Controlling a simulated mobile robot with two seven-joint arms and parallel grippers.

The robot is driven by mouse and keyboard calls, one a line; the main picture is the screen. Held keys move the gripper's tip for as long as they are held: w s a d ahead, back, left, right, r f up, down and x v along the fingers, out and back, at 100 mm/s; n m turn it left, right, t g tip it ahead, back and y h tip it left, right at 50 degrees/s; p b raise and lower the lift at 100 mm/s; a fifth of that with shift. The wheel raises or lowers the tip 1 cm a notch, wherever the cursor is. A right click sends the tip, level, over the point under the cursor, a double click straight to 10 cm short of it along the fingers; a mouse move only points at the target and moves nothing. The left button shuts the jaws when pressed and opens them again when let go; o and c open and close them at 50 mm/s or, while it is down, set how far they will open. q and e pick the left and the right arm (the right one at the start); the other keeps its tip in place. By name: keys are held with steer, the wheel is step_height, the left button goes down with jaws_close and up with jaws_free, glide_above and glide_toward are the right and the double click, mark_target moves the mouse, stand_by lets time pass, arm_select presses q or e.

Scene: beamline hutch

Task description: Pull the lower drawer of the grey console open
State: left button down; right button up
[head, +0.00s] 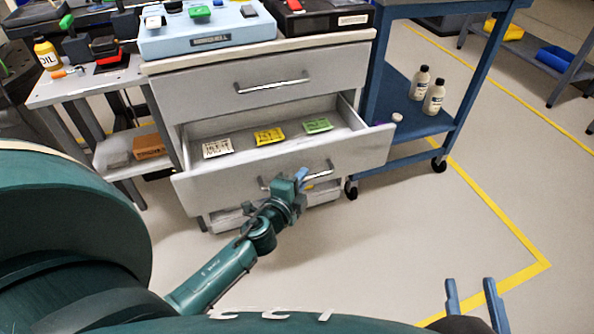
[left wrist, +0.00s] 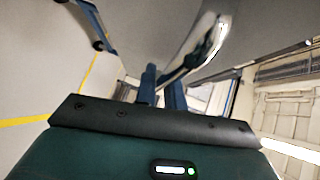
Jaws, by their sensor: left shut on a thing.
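The grey console (head: 215,60) stands ahead with its upper drawer (head: 270,74) shut. Its lower drawer (head: 365,158) is out, and its inside shows. In it lie a white packet (head: 217,148), a yellow packet (head: 269,136) and a green packet (head: 318,125). My left gripper (head: 303,177) is shut on the lower drawer's bar handle (head: 321,174), near the middle of the front. My right gripper (head: 473,297) is open and empty, low at the right, away from the console.
A blue cart (head: 417,122) with two bottles (head: 434,97) stands close to the drawer's right side. A side table (head: 95,85) with an oil bottle (head: 47,55) stands at the left. The floor at the right is clear, with yellow lines (head: 490,205).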

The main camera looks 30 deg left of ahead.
arm_select(q)
steer(key=shift+s+d, duration=0.8)
steer(key=shift+d, duration=0.1)
arm_select(e)
steer(key=shift+s+d+r, duration=0.1)
steer(key=shift+r, duration=0.2)
steer(key=shift+f, duration=0.1)
arm_select(q)
steer(key=c, duration=1.5)
jaws_free()
